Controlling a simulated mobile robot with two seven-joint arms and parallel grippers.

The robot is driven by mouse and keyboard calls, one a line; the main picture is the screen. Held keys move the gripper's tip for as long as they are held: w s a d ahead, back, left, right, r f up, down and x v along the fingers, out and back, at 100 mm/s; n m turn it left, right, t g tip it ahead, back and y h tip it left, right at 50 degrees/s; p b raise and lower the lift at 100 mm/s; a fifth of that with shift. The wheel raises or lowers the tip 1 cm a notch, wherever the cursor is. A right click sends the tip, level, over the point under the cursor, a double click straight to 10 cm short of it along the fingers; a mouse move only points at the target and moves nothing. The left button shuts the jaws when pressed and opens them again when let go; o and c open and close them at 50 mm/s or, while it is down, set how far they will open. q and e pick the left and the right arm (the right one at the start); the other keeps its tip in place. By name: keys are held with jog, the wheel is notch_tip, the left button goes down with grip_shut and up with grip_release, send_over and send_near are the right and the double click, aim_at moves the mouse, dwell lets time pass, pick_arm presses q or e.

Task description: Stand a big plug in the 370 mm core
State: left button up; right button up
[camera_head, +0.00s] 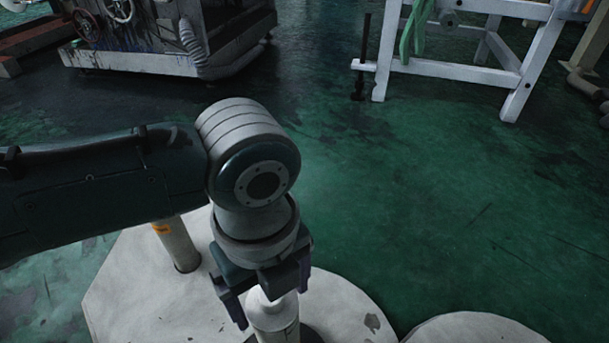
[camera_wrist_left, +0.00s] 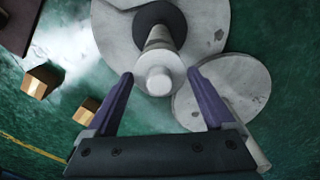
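My left gripper (camera_head: 268,296) points down over an upright pale cylinder (camera_head: 284,333) with a narrower white top piece (camera_head: 262,303). In the left wrist view the gripper's fingers (camera_wrist_left: 160,76) are spread wide, with the round white top (camera_wrist_left: 158,80) showing between the tips and gaps on both sides. The cylinder rises from a dark disc (camera_wrist_left: 154,16). I cannot tell whether the white top is a plug or how it is seated. Another pale upright tube (camera_head: 178,247) with an orange mark stands behind my arm, its upper part hidden. My right gripper is out of view.
A large pale plate (camera_head: 128,285) lies below, with a smaller pale round (camera_head: 475,330) at right. Two wooden blocks (camera_wrist_left: 41,80) show at the wrist view's left. A white frame (camera_head: 455,70) and a machine (camera_head: 140,58) stand beyond. Green floor is clear at right.

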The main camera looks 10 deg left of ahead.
pick_arm(q)
jog(key=shift+o, duration=0.7)
jog(key=shift+r, duration=0.1)
notch_tip(320, 180, up, 10)
jog(key=p, duration=0.7)
